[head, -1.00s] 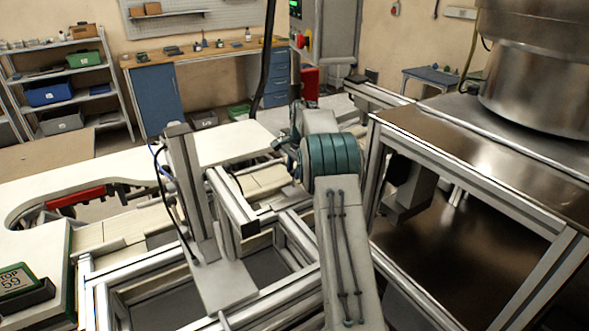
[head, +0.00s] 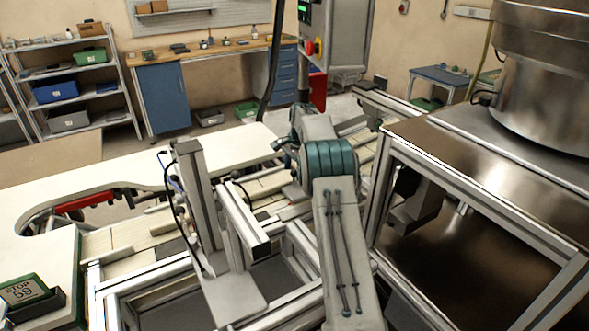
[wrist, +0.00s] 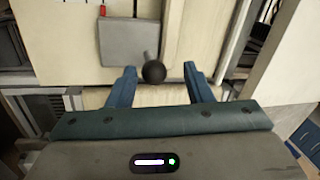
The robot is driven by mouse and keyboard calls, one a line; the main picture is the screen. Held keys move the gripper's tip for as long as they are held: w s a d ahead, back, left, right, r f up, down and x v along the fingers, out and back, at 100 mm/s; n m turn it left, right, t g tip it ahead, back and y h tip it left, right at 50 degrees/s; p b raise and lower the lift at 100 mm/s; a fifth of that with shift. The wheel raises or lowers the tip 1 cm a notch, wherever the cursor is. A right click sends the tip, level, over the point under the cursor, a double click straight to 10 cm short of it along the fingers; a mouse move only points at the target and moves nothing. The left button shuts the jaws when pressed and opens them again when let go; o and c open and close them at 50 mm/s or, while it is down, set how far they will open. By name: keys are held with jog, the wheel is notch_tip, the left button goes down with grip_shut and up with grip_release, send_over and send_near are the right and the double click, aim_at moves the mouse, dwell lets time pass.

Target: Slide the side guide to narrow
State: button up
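In the wrist view a round black knob (wrist: 154,73) on a short metal stem sits between the blue fingertips of my gripper (wrist: 160,68). The fingers are spread, with a gap visible on both sides of the knob. The stem runs to a flat grey plate (wrist: 124,42) lying over the cream conveyor surface; this looks like the side guide, though I cannot be sure. In the head view my teal-banded arm reaches over the conveyor and hides the fingers.
A metal rail (wrist: 236,40) runs along the conveyor's right side in the wrist view. In the head view an upright aluminium post (head: 193,205) stands left of my arm. A metal-topped frame (head: 480,180) stands close on the right. A control box (head: 335,35) is behind.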

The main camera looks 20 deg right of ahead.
jog(key=shift+s+r, duration=0.1)
notch_tip(320, 180, up, 13)
jog(key=s+d, duration=0.1)
jog(key=s, duration=0.1)
jog(key=shift+s+r+b, duration=0.2)
jog(key=shift+b, duration=0.1)
jog(key=shift+s+f, duration=0.1)
dwell(0.3)
